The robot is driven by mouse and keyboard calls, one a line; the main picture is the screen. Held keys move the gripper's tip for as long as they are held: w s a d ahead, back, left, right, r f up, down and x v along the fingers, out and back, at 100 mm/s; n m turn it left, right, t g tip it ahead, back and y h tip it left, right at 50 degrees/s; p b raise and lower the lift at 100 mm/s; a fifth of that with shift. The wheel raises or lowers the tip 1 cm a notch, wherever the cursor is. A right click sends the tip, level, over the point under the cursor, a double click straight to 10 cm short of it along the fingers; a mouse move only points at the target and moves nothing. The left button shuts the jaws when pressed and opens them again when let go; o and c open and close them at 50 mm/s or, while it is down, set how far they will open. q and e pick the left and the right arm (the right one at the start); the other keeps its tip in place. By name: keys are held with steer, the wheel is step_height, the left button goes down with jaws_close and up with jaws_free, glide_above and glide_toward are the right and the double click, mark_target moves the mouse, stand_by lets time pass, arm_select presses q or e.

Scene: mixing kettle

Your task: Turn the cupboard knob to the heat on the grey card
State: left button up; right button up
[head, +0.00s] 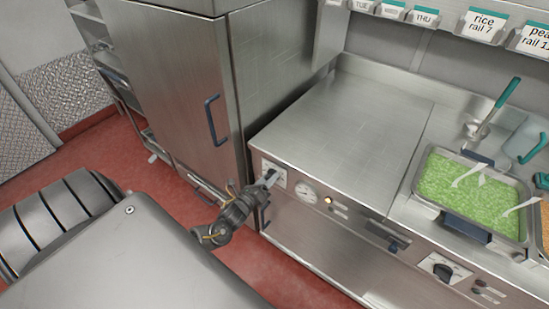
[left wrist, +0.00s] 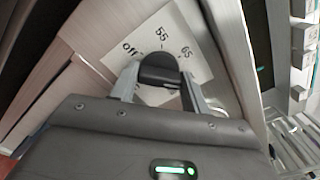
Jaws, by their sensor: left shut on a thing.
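The cupboard knob (left wrist: 158,70) is black and sits on a white dial plate (left wrist: 190,38). In the left wrist view the plate reads "off" on the left, "55" at the top and "65" at the upper right. The setting the knob points to cannot be told. My left gripper (head: 264,182) is shut on the knob, with one finger on each side of it; the left wrist view also shows my left gripper (left wrist: 160,82). In the head view the dial plate (head: 279,180) is partly hidden. I cannot make out a grey card. My right gripper is not in view.
A round gauge (head: 306,193) and a lit orange lamp (head: 328,200) are right of the dial. A second black knob (head: 443,271) is further right. A tall steel cupboard (head: 180,95) with a blue handle (head: 215,120) stands left. A tray of green food (head: 465,188) sits on the counter.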

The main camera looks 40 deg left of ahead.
arm_select(q)
steer(key=o, duration=1)
steer(key=shift+o, duration=0.2)
steer(key=shift+s, duration=0.1)
steer(key=s+p, duration=0.2)
steer(key=s, duration=0.4)
steer(key=shift+s, duration=0.4)
